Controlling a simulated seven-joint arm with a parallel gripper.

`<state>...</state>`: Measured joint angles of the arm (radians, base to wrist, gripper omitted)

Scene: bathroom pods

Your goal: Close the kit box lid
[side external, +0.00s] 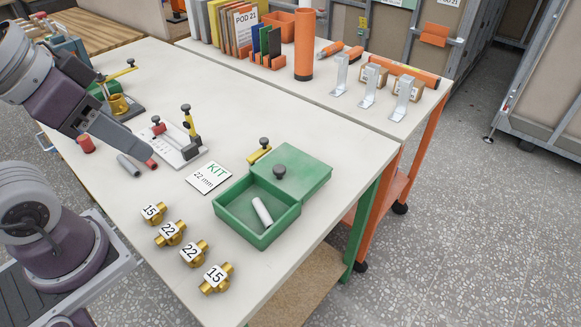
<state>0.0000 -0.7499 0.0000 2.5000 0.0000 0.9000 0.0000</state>
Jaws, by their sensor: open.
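The green kit box (227,211) sits near the right edge of the white table, its near part open to view. A white cylinder (262,211) lies inside, leaning on the wall. The green lid (305,165), with a dark round knob (279,172), is set back toward the far side of the box. It appears to overlap only the far part; how it rests there is hard to tell. My gripper (118,155) is open, with reddish tips, over the table's left part, well left of the box and lid. It touches neither.
A KIT 22 mm card (209,177) lies left of the box. Several numbered brass fittings (169,233) stand in front. A yellow-and-black piece (260,152) sits behind the box. Metal brackets (341,75) are on the back table.

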